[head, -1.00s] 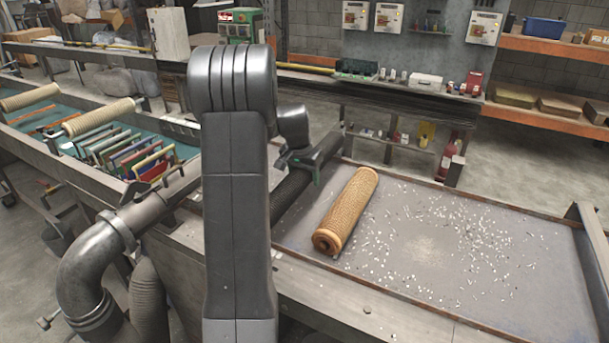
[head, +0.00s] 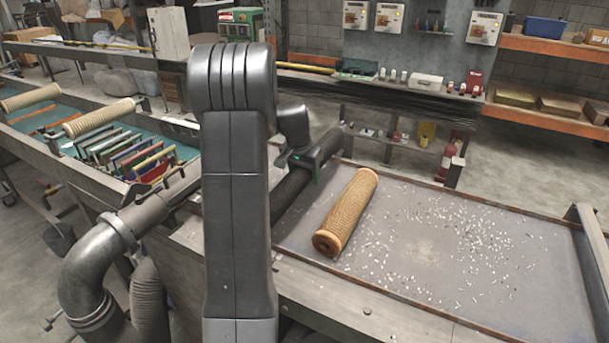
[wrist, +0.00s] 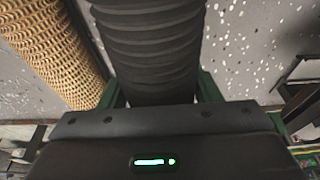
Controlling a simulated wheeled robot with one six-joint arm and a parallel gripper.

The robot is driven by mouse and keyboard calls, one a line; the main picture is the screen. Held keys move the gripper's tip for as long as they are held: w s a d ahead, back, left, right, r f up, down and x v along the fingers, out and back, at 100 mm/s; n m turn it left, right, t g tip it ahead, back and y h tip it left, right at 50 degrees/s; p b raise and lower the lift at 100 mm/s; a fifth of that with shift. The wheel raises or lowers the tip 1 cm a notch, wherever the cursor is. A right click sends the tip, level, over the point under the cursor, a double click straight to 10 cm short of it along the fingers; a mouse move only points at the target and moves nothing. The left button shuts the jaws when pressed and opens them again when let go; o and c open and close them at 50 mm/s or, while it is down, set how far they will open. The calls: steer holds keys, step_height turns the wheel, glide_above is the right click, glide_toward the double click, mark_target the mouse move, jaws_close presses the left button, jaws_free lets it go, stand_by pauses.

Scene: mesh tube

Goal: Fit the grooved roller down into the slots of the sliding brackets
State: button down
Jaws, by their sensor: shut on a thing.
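A dark, ribbed grooved roller (head: 290,188) shows at the right of my arm, partly hidden behind it. It slants over the left part of the metal tray, and I cannot tell its exact height. My gripper (head: 302,160) is shut on it. In the wrist view the grooved roller (wrist: 150,45) runs up from between the green-edged fingers of my gripper (wrist: 157,92). Small dark brackets (head: 143,104) show at the end of a pale roller on the left bench. I cannot make out their slots.
A tan mesh-covered roller (head: 348,212) lies on the metal tray (head: 450,290) close to the right of the held roller. White chips cover the tray's right part. A large pipe (head: 90,265) stands in front.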

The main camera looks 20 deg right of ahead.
steer(key=shift+r+p, duration=0.2)
steer(key=shift+p, duration=0.4)
stand_by(0.6)
steer(key=shift+f+b, duration=0.65)
steer(key=shift+f, duration=0.1)
stand_by(1.2)
steer(key=shift+f, duration=0.3)
steer(key=shift+c, duration=1.9)
jaws_free()
steer(key=shift+f, duration=0.1)
steer(key=b+v, duration=0.2)
steer(key=v, duration=1.2)
steer(key=shift+w+d, duration=0.1)
